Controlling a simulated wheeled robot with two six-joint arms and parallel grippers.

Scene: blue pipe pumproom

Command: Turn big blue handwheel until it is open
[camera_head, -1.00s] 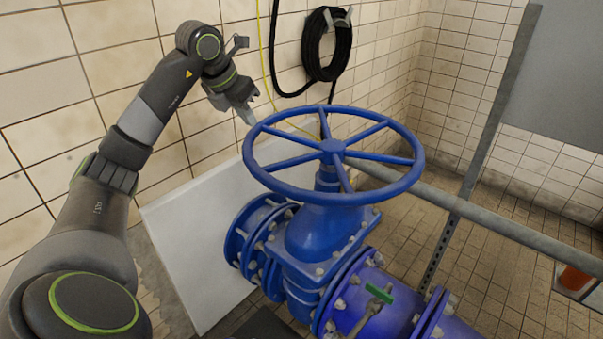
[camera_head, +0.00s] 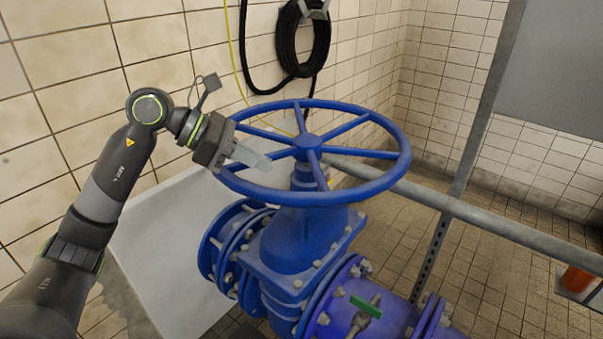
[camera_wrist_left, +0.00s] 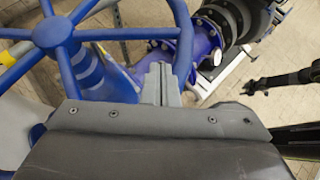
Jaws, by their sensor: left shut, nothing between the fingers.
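The big blue handwheel (camera_head: 398,165) sits on top of a blue gate valve (camera_head: 300,240), lying nearly level, with several spokes running to a central hub. My left gripper (camera_head: 256,158) is at the left side of the wheel, its shut fingers pointing right over the wheel's inside, near the rim and spokes. In the left wrist view the shut, empty fingers (camera_wrist_left: 160,83) are beside the rim of the wheel (camera_wrist_left: 183,40); I cannot tell whether they touch it.
A grey rail (camera_head: 470,212) passes close behind the wheel and runs to the right. A grey post (camera_head: 462,160) stands at the right. A black hose coil (camera_head: 305,40) hangs on the tiled wall. A small green-handled valve (camera_head: 366,306) sits on the pipe below.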

